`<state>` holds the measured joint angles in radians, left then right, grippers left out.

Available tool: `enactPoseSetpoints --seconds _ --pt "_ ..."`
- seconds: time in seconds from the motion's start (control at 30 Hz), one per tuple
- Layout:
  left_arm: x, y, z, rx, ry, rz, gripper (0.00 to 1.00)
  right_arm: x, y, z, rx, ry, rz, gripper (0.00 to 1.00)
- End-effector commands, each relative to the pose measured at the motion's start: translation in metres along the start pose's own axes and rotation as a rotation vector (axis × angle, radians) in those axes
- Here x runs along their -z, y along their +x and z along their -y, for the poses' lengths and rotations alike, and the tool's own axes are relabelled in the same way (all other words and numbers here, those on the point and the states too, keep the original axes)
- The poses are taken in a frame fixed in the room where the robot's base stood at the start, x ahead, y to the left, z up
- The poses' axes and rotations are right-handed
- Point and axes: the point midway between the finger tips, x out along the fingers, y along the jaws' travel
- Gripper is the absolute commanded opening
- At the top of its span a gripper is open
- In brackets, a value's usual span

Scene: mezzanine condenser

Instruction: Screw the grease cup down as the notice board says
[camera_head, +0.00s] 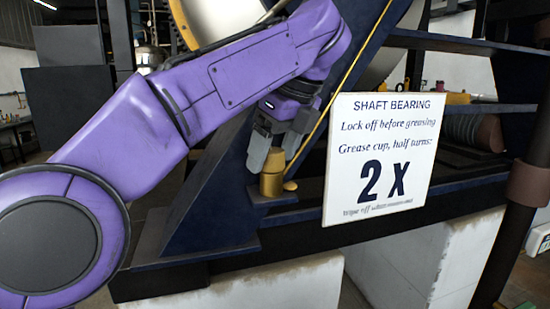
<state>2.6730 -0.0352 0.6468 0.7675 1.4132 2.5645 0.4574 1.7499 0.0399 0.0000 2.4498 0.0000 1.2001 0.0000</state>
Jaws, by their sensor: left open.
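The brass grease cup (272,174) stands upright on a small ledge of the dark blue frame, near the middle of the head view. My left gripper (274,151) points down just above it, its two grey fingers apart. One finger is left of the cup's top and the other is to the right; whether either touches it I cannot tell. The white notice board (380,155) is right of the cup. It reads "SHAFT BEARING, Lock off before greasing, Grease cup, half turns: 2 X", with a last line too small to read surely. My right gripper is not in view.
A dark blue slanted frame (215,190) rises behind the cup. White blocks (270,285) support the dark beam below. A dark post (505,215) stands at the right, and shelves with machine parts are behind the board. A small brass disc (290,186) lies beside the cup.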

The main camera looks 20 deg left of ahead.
Motion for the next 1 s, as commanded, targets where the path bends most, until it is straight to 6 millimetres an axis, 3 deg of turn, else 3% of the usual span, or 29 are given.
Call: enactPoseSetpoints --seconds 0.1,0.27,0.3,0.67,1.0 --pt "-0.001 -0.001 0.0 0.0 0.0 0.0 0.78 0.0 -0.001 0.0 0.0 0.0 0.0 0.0" --pt "0.0 -0.001 0.0 0.0 0.0 0.0 0.26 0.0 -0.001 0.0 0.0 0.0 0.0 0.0" --pt "0.0 -0.001 0.0 -0.001 0.0 0.0 0.22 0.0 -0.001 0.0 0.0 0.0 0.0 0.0" --pt "0.001 0.001 0.0 0.014 0.039 -0.001 0.22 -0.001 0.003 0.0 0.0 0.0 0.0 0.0" --pt "0.001 0.003 -0.002 0.101 0.253 -0.003 0.22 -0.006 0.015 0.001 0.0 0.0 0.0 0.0"
